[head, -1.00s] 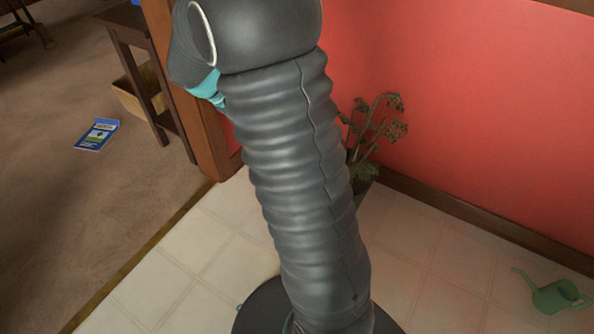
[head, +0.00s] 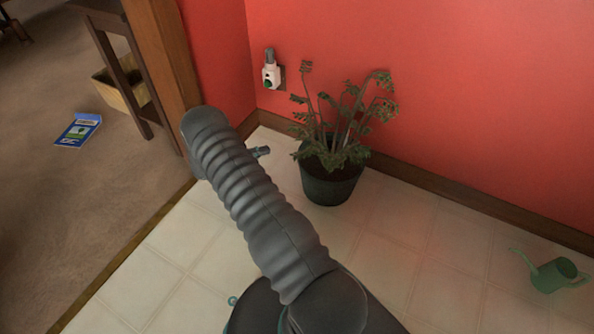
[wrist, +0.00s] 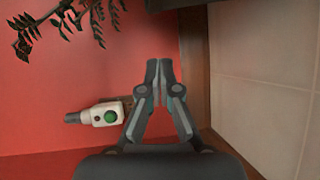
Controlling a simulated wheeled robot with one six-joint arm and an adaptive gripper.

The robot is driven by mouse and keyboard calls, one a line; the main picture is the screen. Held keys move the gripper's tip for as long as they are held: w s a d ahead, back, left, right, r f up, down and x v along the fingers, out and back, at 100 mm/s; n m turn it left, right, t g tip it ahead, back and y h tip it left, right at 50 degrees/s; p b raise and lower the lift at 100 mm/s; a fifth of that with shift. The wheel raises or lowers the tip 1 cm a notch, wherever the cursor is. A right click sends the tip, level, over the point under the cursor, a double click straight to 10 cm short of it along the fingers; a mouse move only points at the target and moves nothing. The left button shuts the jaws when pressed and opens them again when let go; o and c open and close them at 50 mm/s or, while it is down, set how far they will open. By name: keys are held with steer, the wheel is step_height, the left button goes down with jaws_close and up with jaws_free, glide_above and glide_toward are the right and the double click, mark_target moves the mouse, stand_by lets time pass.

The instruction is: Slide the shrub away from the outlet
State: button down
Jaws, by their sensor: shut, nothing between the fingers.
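The shrub (head: 340,130) has thin leafy stems and stands upright in a dark round pot (head: 332,187) on the tiles by the red wall. The outlet (head: 270,75) is on the wall to the shrub's upper left, with a white plug-in device with a green spot on it. In the wrist view that device (wrist: 103,113) lies left of my fingers, and some shrub leaves (wrist: 75,18) show at the top left. My gripper (wrist: 158,68) is shut and empty. In the head view its end (head: 262,152) shows partly past my arm, left of the pot and apart from it.
A wooden door post (head: 165,60) stands left of my arm. A dark baseboard (head: 430,180) runs along the wall. A green watering can (head: 555,275) sits on the tiles at the right. Tiles between it and the pot are clear. A blue booklet (head: 78,130) lies on the carpet.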

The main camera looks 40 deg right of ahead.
steer(key=f, duration=0.4)
steer(key=s+f+n+t+h, duration=0.1)
steer(key=f, duration=0.3)
steer(key=d+f+t+h+b, duration=0.1)
steer(key=f, duration=0.4)
steer(key=shift+s, duration=0.3)
steer(key=d, duration=0.9)
steer(key=shift+f+b, duration=0.1)
steer(key=shift+b, duration=0.2)
steer(key=s, duration=0.1)
steer(key=s+d, duration=0.1)
steer(key=shift+s+d+p, duration=0.2)
steer(key=shift+s+p, duration=0.1)
steer(key=shift+s, duration=0.05)
steer(key=shift+s+d, duration=0.1)
steer(key=shift+s, duration=0.55)
